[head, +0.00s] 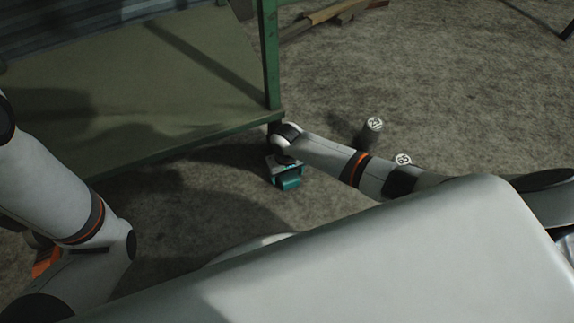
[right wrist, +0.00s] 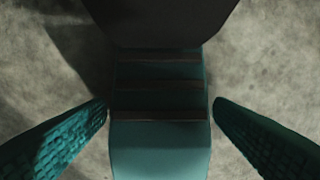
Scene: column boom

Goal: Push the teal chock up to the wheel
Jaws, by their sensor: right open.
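The teal chock (head: 289,182) is on the floor near the corner leg of the green cart, partly covered by my right gripper (head: 285,167). In the right wrist view the chock (right wrist: 160,148) has a plain teal block and a darker face with several cross ridges. My right gripper (right wrist: 160,115) is open, with one teal-padded finger on each side of the chock and a gap to each. A dark rounded shape (right wrist: 160,22), perhaps the wheel, overhangs the ridged end; I cannot tell whether they touch. The wheel is not clear in the head view. My left gripper is out of view.
The green cart (head: 271,60) has a low shelf (head: 190,75) at the upper left. Two dark cylinders with white numbered tops, one (head: 374,125) farther back and one (head: 403,159) nearer, stand right of my right wrist. Wooden pieces (head: 325,14) lie behind. The upper-right floor is mostly clear.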

